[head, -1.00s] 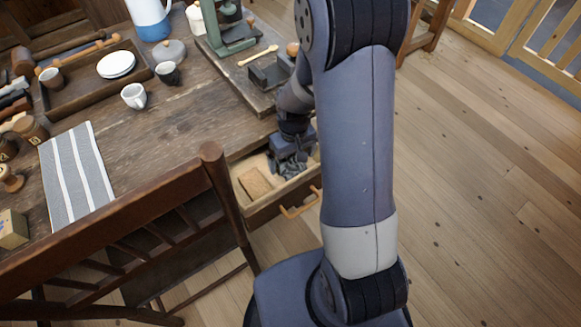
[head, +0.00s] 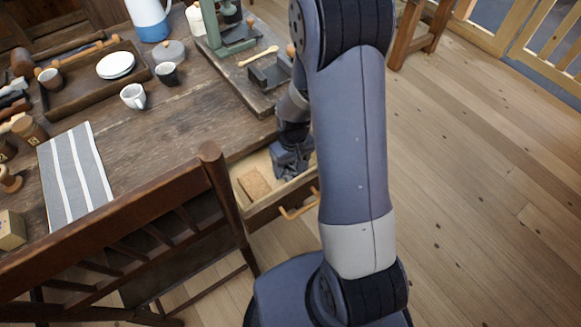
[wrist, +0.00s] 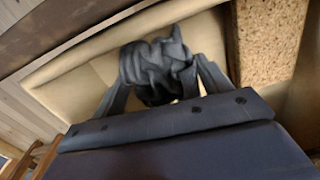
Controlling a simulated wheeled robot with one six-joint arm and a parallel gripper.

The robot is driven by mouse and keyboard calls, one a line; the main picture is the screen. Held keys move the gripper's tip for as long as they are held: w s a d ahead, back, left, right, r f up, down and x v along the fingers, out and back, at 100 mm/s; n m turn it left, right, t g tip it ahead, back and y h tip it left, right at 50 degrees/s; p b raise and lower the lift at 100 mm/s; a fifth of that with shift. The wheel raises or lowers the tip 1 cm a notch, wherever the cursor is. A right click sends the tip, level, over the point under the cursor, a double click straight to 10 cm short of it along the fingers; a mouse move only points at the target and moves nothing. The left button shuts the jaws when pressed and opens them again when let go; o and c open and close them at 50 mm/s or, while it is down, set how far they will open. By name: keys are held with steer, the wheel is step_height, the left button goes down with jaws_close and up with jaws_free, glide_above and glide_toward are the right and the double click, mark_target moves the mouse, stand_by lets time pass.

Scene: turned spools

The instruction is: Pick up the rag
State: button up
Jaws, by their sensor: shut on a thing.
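The rag (wrist: 150,62) is a crumpled dark grey cloth, seen in the wrist view inside the open drawer (head: 243,212). My gripper (wrist: 161,78) is shut on it, with one finger on each side of the bunched cloth. In the head view my gripper (head: 290,165) is down in the drawer's far part, and it largely hides the rag there. I cannot tell whether the rag touches the drawer floor.
A cork-like brown block (head: 253,184) lies in the drawer near my gripper. The wooden table (head: 150,130) stands over the drawer, with a striped cloth (head: 75,175), white mug (head: 133,96) and tray on it. A chair (head: 120,225) stands in front.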

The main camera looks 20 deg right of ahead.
mark_target(292, 165)
steer(key=shift+c, duration=0.9)
step_height(292, 165, up, 18)
steer(key=p, duration=0.3)
steer(key=o, duration=0.5)
steer(key=c, duration=0.4)
